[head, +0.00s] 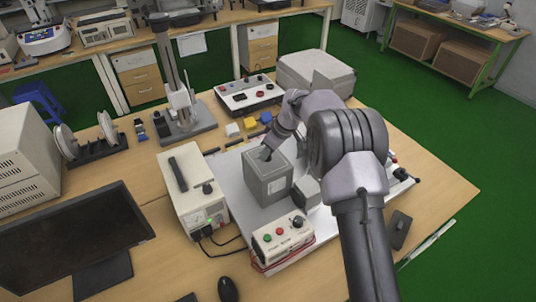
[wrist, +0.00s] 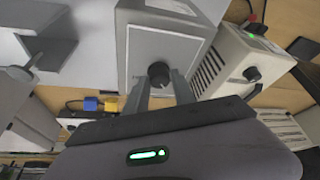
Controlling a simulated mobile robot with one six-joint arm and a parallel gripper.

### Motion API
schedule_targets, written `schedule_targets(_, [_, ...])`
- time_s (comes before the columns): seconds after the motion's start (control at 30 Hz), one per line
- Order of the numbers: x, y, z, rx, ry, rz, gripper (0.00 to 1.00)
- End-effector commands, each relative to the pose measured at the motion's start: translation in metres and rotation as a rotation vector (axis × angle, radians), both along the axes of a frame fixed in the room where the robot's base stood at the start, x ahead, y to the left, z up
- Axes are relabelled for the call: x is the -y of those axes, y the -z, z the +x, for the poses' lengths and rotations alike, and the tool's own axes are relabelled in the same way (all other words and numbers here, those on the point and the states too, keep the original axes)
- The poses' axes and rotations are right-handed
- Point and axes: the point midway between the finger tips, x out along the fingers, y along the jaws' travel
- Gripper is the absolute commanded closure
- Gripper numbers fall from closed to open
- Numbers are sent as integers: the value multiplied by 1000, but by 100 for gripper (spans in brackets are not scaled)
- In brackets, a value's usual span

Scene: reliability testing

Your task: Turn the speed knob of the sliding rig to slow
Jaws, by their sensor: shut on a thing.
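The sliding rig's pale plate (head: 227,172) lies on the bench and bears a grey box (head: 268,188) with a label on its front. My gripper (head: 266,153) reaches down to the top of this box. In the wrist view, my gripper (wrist: 160,88) has a finger on each side of a round black knob (wrist: 159,73) on the grey box (wrist: 135,40) and is shut on it. A cream control box (head: 283,241) at the rig's near end has green and red buttons and a black knob (head: 298,221). Its pointer and markings are too small to read.
A power supply (head: 187,183) with a lit green lamp stands close left of the grey box, cables in front. A monitor (head: 75,235) fills the near left. A stand (head: 180,110) and a black-topped switch box (head: 250,94) are behind. Bare bench shows at right (head: 440,190).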

Motion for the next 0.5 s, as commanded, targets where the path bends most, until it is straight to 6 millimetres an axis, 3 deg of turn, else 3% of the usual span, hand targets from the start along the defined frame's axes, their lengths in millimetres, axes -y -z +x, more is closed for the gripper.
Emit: schedule_targets(0.5, [1,-1,2,1,-313,-1,100])
